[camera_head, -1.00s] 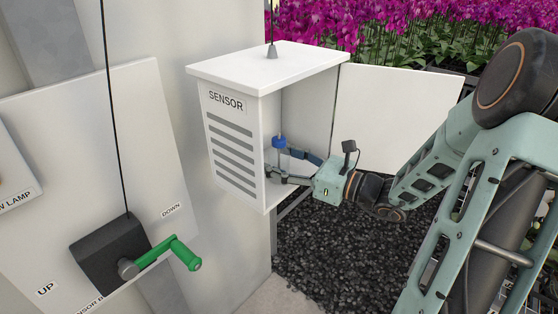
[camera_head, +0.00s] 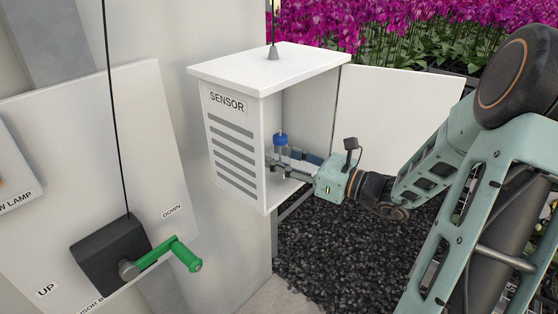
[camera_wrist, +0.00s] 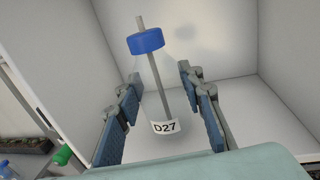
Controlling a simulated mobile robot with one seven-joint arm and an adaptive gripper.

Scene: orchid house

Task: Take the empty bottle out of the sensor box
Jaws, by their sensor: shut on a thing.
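The empty bottle (camera_head: 281,141) stands inside the white sensor box (camera_head: 228,150), with only its blue cap and thin stem clear in the head view. In the wrist view the bottle (camera_wrist: 165,105) is clear and empty-looking, with a blue cap, a grey tube through it and a label reading D27; it looks tilted in that view. My gripper (camera_head: 282,160) reaches in through the box's open side. Its blue-padded fingers (camera_wrist: 160,90) lie on both sides of the bottle, shut on its body. The bottle's foot is partly hidden in the head view.
The box door (camera_head: 398,115) stands open to the right, behind my arm. A panel with a green-handled crank (camera_head: 185,254) is at left. Dark gravel (camera_head: 335,250) lies below the box; magenta orchids (camera_head: 400,25) grow behind.

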